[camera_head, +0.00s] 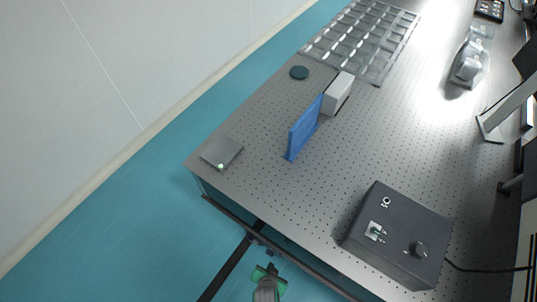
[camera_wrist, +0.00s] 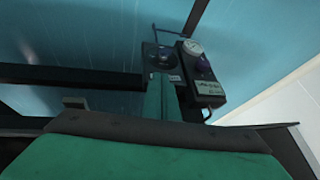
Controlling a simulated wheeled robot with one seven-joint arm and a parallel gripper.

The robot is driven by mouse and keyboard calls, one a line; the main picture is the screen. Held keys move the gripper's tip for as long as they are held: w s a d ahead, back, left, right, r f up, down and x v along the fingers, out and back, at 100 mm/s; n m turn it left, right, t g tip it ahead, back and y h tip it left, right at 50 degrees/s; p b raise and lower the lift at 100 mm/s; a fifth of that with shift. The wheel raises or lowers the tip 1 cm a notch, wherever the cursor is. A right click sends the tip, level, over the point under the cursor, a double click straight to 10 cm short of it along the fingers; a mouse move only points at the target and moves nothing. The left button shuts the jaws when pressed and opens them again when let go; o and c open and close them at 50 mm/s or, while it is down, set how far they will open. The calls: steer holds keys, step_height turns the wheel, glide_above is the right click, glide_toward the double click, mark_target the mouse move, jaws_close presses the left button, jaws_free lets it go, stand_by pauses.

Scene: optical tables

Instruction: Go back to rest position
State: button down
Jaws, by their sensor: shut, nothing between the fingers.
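My gripper (camera_head: 270,272) shows small at the bottom of the head view. It is over the teal floor, beside and below the near edge of the optical table (camera_head: 300,200), apart from everything on the tabletop. It is shut and empty.
On the table are a dark control box (camera_head: 398,232), a blue upright plate (camera_head: 304,128), a white block (camera_head: 338,93), a grey square plate (camera_head: 221,152), a dark disc (camera_head: 299,72) and a clear compartment tray (camera_head: 364,38). A boxed device with a dial (camera_wrist: 198,72) shows in the wrist view.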

steer(key=s+r+n+t, duration=0.2)
steer(key=r+t, duration=0.1)
steer(key=r, duration=0.9)
steer(key=s+a+r+n+t, duration=0.1)
steer(key=s+r+t, duration=0.2)
steer(key=r, duration=1)
steer(key=s+r+n+t+y, duration=0.1)
steer(key=s+r+n+t, duration=0.1)
steer(key=r, duration=1.1)
steer(key=shift+s+a+n+t, duration=0.2)
steer(key=shift+s+n+t, duration=0.1)
steer(key=shift+s+t, duration=0.3)
steer(key=c, duration=1.9)
jaws_free()
step_height(320, 180, up, 3)
steer(key=shift+s+f, duration=0.1)
steer(key=shift+s, duration=0.05)
steer(key=shift+c, duration=0.2)
steer(key=o, duration=1)
steer(key=shift+c, duration=0.2)
steer(key=c, duration=0.8)
steer(key=shift+d, duration=0.1)
